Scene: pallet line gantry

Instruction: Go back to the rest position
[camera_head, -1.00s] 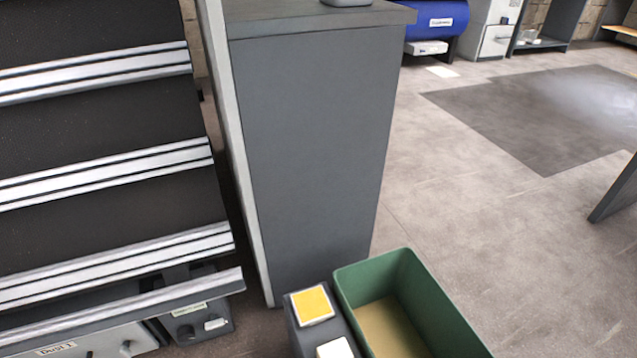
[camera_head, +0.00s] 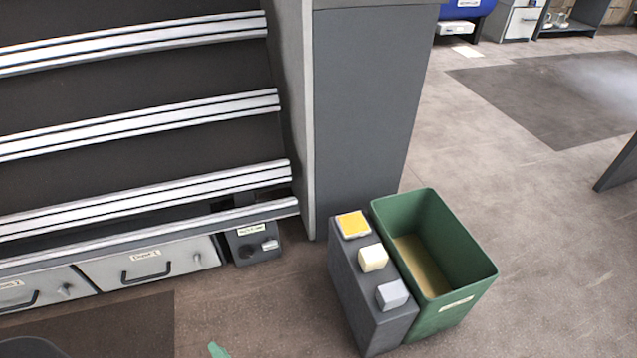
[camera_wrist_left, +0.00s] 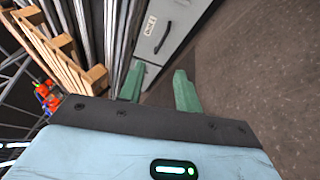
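My left gripper shows in the left wrist view (camera_wrist_left: 158,90) as two green fingers standing apart with nothing between them. In the head view only a small green fingertip (camera_head: 217,350) of it shows at the bottom edge, above the floor. The rest of that gripper is below the picture. My right gripper is in neither view.
A sloped rack (camera_head: 140,130) with white rails and labelled drawers (camera_head: 150,262) fills the left. A grey cabinet (camera_head: 365,110) stands beside it. A green bin (camera_head: 480,285) stands beside a dark block (camera_head: 345,275) with yellow, cream and grey pads. Floor (camera_head: 560,220) at right is clear.

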